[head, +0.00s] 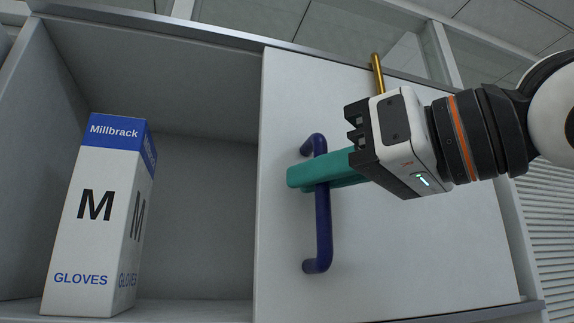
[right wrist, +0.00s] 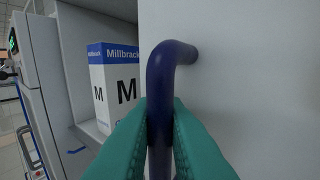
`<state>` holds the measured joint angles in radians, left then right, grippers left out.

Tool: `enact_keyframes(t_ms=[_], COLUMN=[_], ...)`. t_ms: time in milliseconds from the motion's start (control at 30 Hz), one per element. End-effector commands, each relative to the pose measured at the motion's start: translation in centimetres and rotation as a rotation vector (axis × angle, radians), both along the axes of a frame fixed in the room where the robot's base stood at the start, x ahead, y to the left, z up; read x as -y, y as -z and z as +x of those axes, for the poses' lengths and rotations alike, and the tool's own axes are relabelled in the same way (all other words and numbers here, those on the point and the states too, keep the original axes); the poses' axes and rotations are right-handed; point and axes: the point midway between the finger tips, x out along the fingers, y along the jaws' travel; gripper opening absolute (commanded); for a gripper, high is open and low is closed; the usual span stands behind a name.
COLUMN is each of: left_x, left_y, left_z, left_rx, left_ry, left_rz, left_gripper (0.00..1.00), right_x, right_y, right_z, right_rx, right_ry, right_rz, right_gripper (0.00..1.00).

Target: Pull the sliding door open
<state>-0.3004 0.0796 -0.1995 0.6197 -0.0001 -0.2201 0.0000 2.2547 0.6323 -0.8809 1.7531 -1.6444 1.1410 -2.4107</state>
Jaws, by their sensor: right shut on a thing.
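The sliding door (head: 400,255) is a flat pale panel covering the right part of a grey cabinet. A dark blue bar handle (head: 323,225) stands upright near its left edge. My right gripper (head: 305,173), with teal fingers, comes in from the right and is shut on the handle's upper half. In the right wrist view the handle (right wrist: 160,90) sits between the two teal fingertips (right wrist: 160,125). The cabinet's left part is open. My left gripper is in neither view.
A white and blue glove box (head: 90,210) marked Millbrack stands in the open left part of the cabinet (head: 205,210). A brass-coloured rod (head: 377,75) shows above and behind my right gripper. A slatted blind (head: 552,220) is at the far right.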

Motion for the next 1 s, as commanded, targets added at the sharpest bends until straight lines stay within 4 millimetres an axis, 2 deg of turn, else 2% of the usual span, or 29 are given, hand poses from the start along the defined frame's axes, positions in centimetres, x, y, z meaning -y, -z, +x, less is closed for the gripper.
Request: enact_keyframes(t_ms=[433,467,500,833,1000], left_x=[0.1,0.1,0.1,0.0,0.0], left_y=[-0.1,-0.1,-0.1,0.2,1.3], left_z=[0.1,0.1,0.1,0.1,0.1], left_rx=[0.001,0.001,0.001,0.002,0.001], left_ry=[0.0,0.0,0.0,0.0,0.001], left_rz=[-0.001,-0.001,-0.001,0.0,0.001], left_gripper=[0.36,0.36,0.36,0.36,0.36], right_x=[0.3,0.3,0.3,0.5,2.3], right_y=[-0.1,-0.1,-0.1,0.0,0.2], right_z=[0.0,0.0,0.0,-0.2,-1.8], right_rx=[0.003,0.003,0.003,0.003,0.005], right_ry=[-0.001,-0.001,-0.001,-0.001,0.0], right_rz=[0.004,0.004,0.004,0.003,0.006], right_gripper=[0.0,0.16,0.2,0.2,0.2])
